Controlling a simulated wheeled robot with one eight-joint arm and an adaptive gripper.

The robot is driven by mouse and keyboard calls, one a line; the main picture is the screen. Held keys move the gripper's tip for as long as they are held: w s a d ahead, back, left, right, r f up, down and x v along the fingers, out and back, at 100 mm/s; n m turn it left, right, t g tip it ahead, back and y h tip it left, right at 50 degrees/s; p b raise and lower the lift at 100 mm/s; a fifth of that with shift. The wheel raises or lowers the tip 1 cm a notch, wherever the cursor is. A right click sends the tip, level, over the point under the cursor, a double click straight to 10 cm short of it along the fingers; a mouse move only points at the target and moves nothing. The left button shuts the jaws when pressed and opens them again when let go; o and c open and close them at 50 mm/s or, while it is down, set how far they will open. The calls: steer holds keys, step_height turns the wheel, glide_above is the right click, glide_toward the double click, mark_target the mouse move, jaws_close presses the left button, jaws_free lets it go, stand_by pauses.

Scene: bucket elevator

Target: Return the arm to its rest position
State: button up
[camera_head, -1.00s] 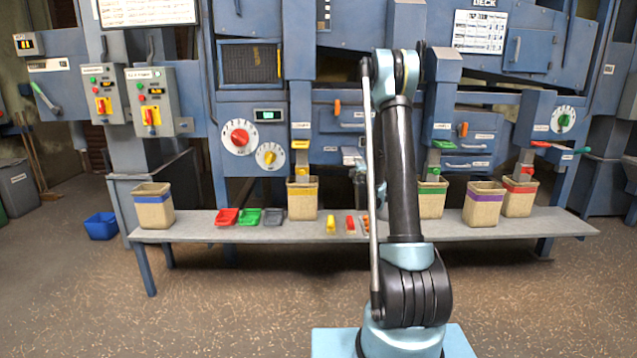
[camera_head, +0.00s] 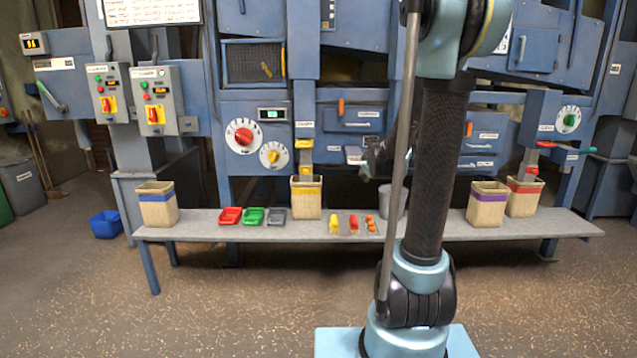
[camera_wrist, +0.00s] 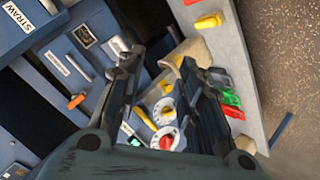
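My arm (camera_head: 432,170) stands nearly upright in front of the bench in the head view, its elbow high near the top edge. My gripper (camera_head: 376,165) is a dark shape left of the arm link, partly hidden, in front of the machine and above the bench. In the wrist view my gripper (camera_wrist: 160,62) shows two dark fingers spread apart. Nothing is held between them; the bench and the dials show through the gap.
A long grey bench (camera_head: 300,230) holds tan buckets (camera_head: 306,198), a grey bucket (camera_head: 392,202), coloured trays (camera_head: 253,216) and small yellow, red and orange items (camera_head: 354,225). The blue machine (camera_head: 350,100) stands behind. A blue bin (camera_head: 105,225) is on the floor. The floor before the bench is clear.

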steer(key=s+f+m+g, duration=0.3)
steer(key=s, duration=1.1)
steer(key=s+f+m+g, duration=0.3)
steer(key=s+f, duration=0.1)
steer(key=s, duration=0.9)
steer(key=s+f+m+g, duration=0.3)
steer(key=s, duration=1.1)
steer(key=shift+s+f, duration=0.2)
steer(key=shift+s, duration=0.15)
steer(key=shift+a, duration=0.1)
steer(key=shift+w+f, duration=0.2)
steer(key=shift+w, duration=0.3)
